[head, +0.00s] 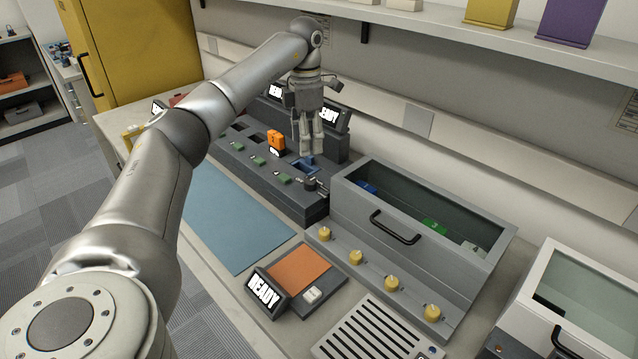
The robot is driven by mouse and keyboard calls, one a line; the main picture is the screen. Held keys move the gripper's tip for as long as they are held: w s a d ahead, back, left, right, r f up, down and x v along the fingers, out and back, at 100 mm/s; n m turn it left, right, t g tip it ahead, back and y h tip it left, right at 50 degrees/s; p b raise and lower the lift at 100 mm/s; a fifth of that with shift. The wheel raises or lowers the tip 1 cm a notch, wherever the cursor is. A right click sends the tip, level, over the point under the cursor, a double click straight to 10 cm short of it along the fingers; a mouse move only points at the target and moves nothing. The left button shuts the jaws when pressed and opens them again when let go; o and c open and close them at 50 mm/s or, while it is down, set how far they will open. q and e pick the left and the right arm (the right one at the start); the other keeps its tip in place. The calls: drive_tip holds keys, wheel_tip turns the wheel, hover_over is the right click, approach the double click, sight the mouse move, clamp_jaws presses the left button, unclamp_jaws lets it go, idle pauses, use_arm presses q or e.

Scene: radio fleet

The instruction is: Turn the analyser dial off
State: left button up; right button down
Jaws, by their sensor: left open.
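My left gripper (309,151) hangs fingers-down over the right end of a long dark grey unit (300,205) with READY screens behind it. It is open, its fingers a small gap apart, with nothing seen between them. A blue piece (305,163) lies just below the fingertips; I cannot tell whether they touch. A small black knob (311,184) sits just in front of it on the same unit. No label shows which control is the analyser dial, and the knob's setting is too small to read. My right gripper is not in view.
An orange radio (276,140) stands in the dark unit. Right of it is a grey glass-lidded box (377,245) with a black handle and several yellow knobs (392,283). A blue mat (228,215), an orange pad (298,268) and a white lidded box (510,320) share the bench.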

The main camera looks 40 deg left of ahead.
sight(311, 180)
use_arm(q)
drive_tip(key=f, duration=0.8)
drive_tip(key=w+f, duration=0.1)
drive_tip(key=f, duration=0.3)
drive_tip(key=shift+f, duration=0.1)
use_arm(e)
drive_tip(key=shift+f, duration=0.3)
use_arm(q)
drive_tip(key=shift+d, duration=0.1)
drive_tip(key=c, duration=1)
